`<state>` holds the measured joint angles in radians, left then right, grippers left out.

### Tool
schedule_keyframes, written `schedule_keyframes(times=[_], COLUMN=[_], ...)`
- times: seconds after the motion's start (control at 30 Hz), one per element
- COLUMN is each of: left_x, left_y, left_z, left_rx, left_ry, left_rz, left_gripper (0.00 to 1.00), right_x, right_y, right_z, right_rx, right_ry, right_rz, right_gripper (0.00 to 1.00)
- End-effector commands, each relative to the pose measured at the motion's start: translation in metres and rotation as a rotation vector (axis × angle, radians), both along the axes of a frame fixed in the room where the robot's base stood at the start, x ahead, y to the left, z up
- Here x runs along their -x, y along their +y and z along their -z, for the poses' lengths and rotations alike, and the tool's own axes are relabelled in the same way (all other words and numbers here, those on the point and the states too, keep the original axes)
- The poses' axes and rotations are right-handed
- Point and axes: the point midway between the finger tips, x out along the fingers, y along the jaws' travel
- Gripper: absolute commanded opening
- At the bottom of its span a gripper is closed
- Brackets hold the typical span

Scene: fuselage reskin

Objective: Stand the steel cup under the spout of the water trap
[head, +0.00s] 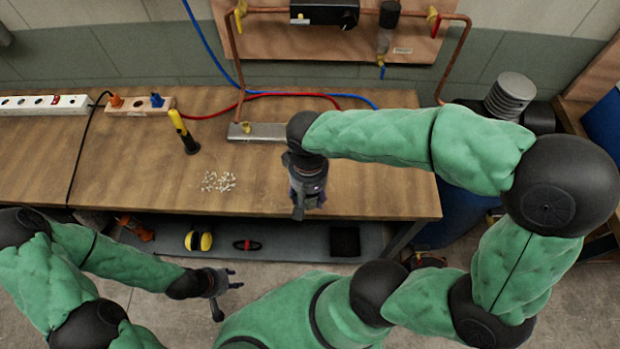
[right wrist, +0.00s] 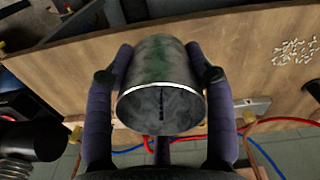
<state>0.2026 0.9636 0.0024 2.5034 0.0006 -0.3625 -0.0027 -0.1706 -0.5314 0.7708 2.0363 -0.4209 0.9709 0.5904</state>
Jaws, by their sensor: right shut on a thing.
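The steel cup (right wrist: 162,80) is a grey metal cylinder with a bright rim; its open end faces the camera in the right wrist view. My right gripper (right wrist: 165,75) is shut on it, one finger on each side. In the head view the right gripper (head: 307,192) hangs over the bench's front edge, and the cup is mostly hidden there. The water trap (head: 384,42) hangs on the wall board, with a clear bowl and a blue-tipped spout (head: 382,72) below, up and right of the gripper. My left gripper (head: 232,281) is open and empty in front of the bench.
The wooden bench (head: 110,180) holds a yellow-black tool (head: 184,132), scattered small white pieces (head: 218,181), power strips and a metal plate (head: 258,132). Red and blue hoses run along its back. Copper pipe (head: 453,60) drops beside the trap. My right forearm covers the bench below the spout.

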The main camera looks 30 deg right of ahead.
Motion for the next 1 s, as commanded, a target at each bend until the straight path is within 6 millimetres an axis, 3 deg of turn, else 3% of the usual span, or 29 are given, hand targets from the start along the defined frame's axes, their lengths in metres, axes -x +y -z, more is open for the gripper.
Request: schedule_keyframes(times=[0.3,0.5,0.87,1.0], left_x=[0.0,0.0,0.0,0.0], left_y=[0.0,0.0,0.0,0.0], left_z=[0.019,0.031,0.037,0.044], left_rx=[0.0,0.0,0.0,0.0], left_ry=[0.0,0.0,0.0,0.0], left_rz=[0.0,0.0,0.0,0.0], left_gripper=[0.4,0.4,0.4,0.4], right_x=[-0.059,-0.08,-0.096,-0.098], right_y=[-0.037,-0.05,-0.059,-0.06], right_z=[0.034,0.067,0.088,0.108], right_rx=[0.001,0.001,0.001,0.001], right_ry=[0.002,0.003,0.001,0.003], right_rz=[0.003,0.001,-0.001,-0.002], right_gripper=[0.16,0.16,0.16,0.16])
